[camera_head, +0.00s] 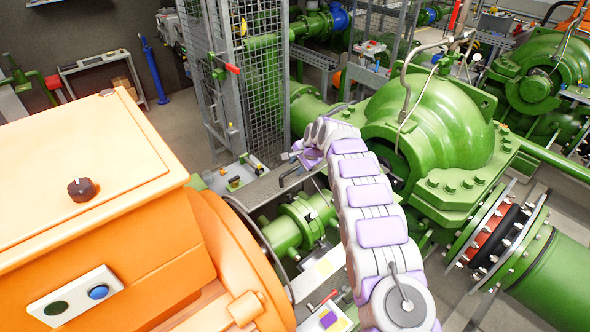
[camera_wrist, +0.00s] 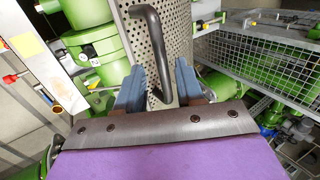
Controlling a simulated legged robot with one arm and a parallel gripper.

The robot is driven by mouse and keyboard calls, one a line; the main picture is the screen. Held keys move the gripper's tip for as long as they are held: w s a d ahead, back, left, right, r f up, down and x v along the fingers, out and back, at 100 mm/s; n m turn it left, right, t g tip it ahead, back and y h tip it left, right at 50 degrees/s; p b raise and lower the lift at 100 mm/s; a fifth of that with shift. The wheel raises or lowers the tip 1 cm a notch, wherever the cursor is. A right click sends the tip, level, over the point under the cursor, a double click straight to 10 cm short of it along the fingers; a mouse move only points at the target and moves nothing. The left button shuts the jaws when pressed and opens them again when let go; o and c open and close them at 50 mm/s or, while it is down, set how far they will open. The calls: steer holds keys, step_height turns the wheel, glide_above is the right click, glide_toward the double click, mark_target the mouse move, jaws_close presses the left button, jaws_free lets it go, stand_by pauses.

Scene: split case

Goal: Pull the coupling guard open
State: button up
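The coupling guard (camera_head: 262,190) is a grey metal cover beside the green shaft housing, between the orange motor and the green pump. In the wrist view it is a perforated grey sheet (camera_wrist: 180,32). A dark bent handle (camera_wrist: 150,45) stands on it; it also shows in the head view (camera_head: 289,176). My gripper (camera_wrist: 158,72) is open, its two blue-grey fingers on either side of the handle's lower part. Gaps seem to show between handle and fingers; contact cannot be told. In the head view my gripper (camera_head: 292,156) is small, just above the guard, partly hidden by my arm.
The orange motor (camera_head: 90,170) fills the left. The green pump (camera_head: 430,125) stands close on the right of my arm. A wire mesh cage (camera_head: 262,80) rises behind the guard. A small tray with tools (camera_head: 238,175) lies near the guard.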

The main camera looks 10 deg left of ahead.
steer(key=b+v, duration=0.2)
steer(key=v, duration=0.9)
steer(key=shift+r, duration=0.25)
steer(key=shift+s, duration=0.15)
steer(key=s+d+f+n+g+h+b, duration=0.1)
steer(key=s+d+f+n+h+b, duration=0.1)
steer(key=s+d+b, duration=0.65)
steer(key=s+d+f+n+g+h+b, duration=0.1)
steer(key=s+d+f+n+b, duration=0.15)
steer(key=s+d, duration=1.05)
steer(key=s+d+f+n+g+b, duration=0.1)
steer(key=s+f+b, duration=0.2)
steer(key=s, duration=0.9)
steer(key=s+d+f+n+g+h+b, duration=0.1)
steer(key=s+f+b, duration=0.3)
steer(key=s, duration=0.8)
steer(key=s+d+f+n+g+b, duration=0.1)
steer(key=s+d+f+b, duration=0.1)
steer(key=s+f+b, duration=0.2)
steer(key=s+f, duration=0.3)
steer(key=s, duration=0.4)
steer(key=shift+s+d+h, duration=0.35)
steer(key=shift+s+h, duration=0.05)
